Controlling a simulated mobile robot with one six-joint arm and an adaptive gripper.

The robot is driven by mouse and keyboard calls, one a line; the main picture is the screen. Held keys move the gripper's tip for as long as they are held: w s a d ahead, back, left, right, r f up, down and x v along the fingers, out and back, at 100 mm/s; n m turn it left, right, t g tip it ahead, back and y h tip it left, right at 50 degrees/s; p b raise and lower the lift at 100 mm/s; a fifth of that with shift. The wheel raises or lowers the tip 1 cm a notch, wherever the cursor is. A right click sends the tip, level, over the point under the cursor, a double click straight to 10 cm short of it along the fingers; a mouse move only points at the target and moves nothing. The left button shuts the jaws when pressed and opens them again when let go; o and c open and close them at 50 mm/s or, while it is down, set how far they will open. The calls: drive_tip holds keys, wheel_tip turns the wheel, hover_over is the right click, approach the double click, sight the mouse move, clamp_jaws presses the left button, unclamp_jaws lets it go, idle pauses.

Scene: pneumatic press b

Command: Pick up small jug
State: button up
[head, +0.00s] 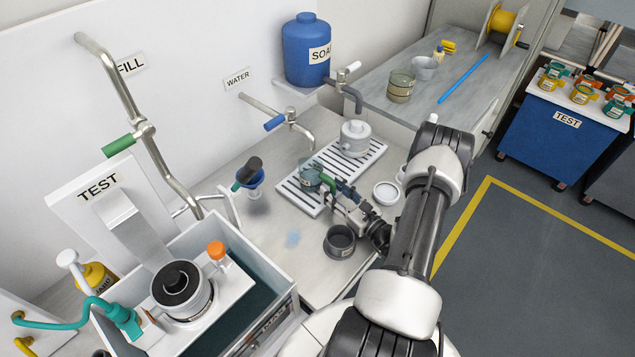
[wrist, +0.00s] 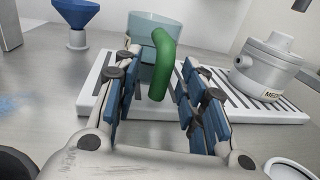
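The small jug is a translucent teal vessel with a green handle. It stands on the white slatted drain rack, seen in the head view (head: 308,175) and in the wrist view (wrist: 143,50). In the wrist view its handle faces me. My gripper (head: 330,185) is level with the jug, on its handle side. In the wrist view my gripper (wrist: 162,80) is open, with blue pads on both sides of the green handle. I see space between the pads and the handle; the jug's lower part is partly hidden by handle and fingers.
A lidded grey pot (head: 355,138) stands on the rack (head: 297,199) right of the jug. A blue funnel (head: 252,178) stands to the left. Water tap (head: 292,117) is behind.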

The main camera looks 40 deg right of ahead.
drive_tip(key=shift+w+d, duration=0.1)
drive_tip(key=shift+w, duration=0.45)
drive_tip(key=shift+c, duration=0.5)
clamp_jaws()
